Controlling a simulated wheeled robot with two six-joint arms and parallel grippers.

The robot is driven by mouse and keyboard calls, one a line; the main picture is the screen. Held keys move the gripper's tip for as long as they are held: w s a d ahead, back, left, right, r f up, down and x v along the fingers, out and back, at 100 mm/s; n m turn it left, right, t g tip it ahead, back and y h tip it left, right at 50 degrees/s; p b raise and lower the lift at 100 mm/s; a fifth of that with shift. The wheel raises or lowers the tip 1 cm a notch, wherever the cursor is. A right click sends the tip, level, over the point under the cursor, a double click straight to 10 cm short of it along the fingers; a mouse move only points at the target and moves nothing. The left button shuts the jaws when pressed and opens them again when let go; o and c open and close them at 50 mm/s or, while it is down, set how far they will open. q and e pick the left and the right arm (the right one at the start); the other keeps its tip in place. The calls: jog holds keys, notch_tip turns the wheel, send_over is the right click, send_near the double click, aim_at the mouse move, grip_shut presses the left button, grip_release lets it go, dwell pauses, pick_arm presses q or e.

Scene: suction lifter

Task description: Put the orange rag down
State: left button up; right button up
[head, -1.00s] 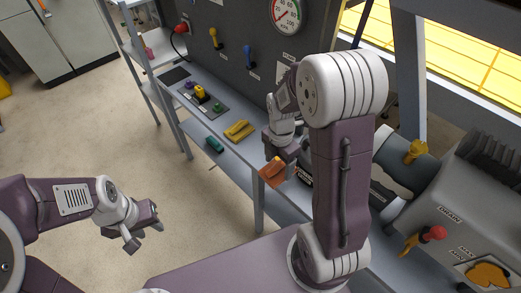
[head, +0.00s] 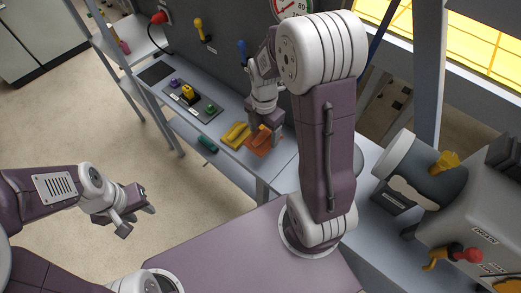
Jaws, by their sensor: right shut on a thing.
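The orange rag (head: 260,134) is at the grey bench (head: 223,104), just right of a yellow cloth-like item (head: 236,134). A flat orange-brown patch (head: 268,148) shows around and under it; I cannot tell whether this is part of the rag or a mark on the bench. My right gripper (head: 264,130) points down and is shut on the rag, at or very near the bench top. Its fingertips are partly hidden. My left gripper (head: 137,212) is open and empty over the floor at left.
A dark panel with purple, yellow and green knobs (head: 188,93) lies further along the bench. A grey machine with a red-knobbed lever (head: 467,255) stands at right. Floor at left is clear.

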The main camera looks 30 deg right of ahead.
aim_at(264, 142)
jog(key=shift+s+r, duration=0.15)
jog(key=shift+s, duration=0.3)
jog(key=f, duration=0.5)
jog(key=shift+w+f+b, duration=0.15)
jog(key=shift+w+b, duration=0.15)
jog(key=shift+b, duration=0.05)
jog(key=f, duration=0.4)
jog(key=shift+s, duration=0.2)
jog(key=shift+w+f, duration=0.1)
jog(key=shift+f, duration=0.15)
jog(key=shift+c, duration=0.7)
jog(key=o, duration=1)
pick_arm(q)
jog(key=shift+s+f, duration=0.2)
jog(key=shift+f, duration=0.1)
pick_arm(e)
jog(key=o, duration=0.3)
